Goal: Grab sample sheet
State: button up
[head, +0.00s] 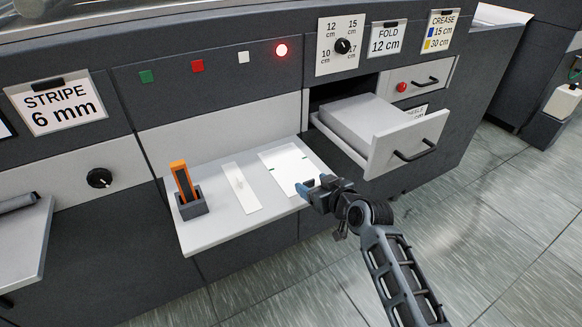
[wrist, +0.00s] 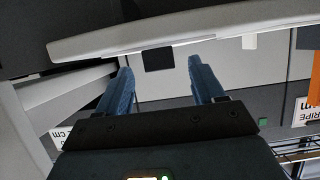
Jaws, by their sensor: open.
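A white sheet (head: 287,163) with small dark marks lies flat on the pale pull-out shelf (head: 215,232), toward its right side. I take it for the sample sheet, but cannot read any label on it. A narrow white strip (head: 239,188) lies to its left. My gripper (head: 315,186) is open and empty at the front right edge of the shelf, close to the sheet's near corner. In the wrist view, the blue fingers (wrist: 160,66) are apart, with a pale edge and a dark square (wrist: 158,59) just beyond them. The sheet is not clearly visible there.
An orange-handled tool stands in a grey holder (head: 192,206) at the shelf's left. An open drawer (head: 405,145) juts out right of the shelf, close to my gripper. Open floor lies in front.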

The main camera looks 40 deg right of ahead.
jog(key=shift+x, duration=0.85)
jog(key=c, duration=1.1)
